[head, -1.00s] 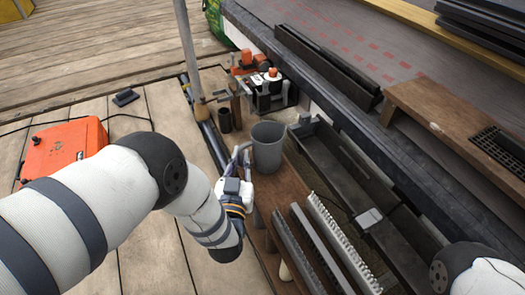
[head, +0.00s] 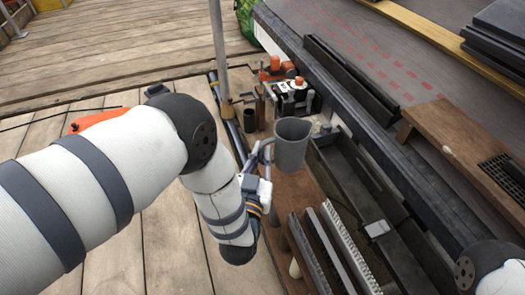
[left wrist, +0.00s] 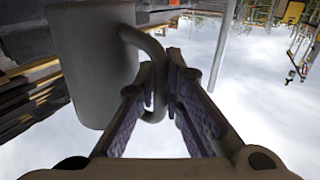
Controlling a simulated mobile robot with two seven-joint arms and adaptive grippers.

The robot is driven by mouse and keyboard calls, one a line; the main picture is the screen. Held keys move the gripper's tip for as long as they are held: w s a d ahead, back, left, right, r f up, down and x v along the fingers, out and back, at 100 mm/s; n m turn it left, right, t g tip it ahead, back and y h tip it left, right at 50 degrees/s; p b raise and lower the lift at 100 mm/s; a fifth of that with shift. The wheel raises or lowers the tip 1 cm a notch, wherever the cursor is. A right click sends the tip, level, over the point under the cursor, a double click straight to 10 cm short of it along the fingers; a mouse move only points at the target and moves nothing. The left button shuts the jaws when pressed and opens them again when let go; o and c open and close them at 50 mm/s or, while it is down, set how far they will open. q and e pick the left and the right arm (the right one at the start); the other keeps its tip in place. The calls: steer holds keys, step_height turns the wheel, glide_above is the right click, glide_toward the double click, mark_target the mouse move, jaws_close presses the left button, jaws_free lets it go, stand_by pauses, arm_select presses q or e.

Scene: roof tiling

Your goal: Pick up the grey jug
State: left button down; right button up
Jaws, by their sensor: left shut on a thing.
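The grey jug (head: 292,146) is upright in the head view, right of my left gripper (head: 262,155), and appears raised above the wooden plank. In the left wrist view the jug (left wrist: 92,62) fills the upper left. Its curved handle (left wrist: 155,60) runs down between the two fingers of my left gripper (left wrist: 163,100), which is shut on the handle. Only a piece of my right arm shows at the lower right of the head view; its gripper is out of view.
A long dark gutter (head: 350,185) lies right of the jug. Ridged strips (head: 345,245) lie in front. Orange and black tools (head: 285,85) and a dark cup (head: 249,120) stand behind. A pole (head: 217,50) rises behind my left arm.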

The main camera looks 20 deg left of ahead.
arm_select(q)
steer(key=s+d+r+p, duration=0.1)
steer(key=s+r+p, duration=0.2)
steer(key=s, duration=0.6)
steer(key=shift+s+r+p, duration=0.15)
steer(key=shift+r+p, duration=0.2)
steer(key=shift+r, duration=0.45)
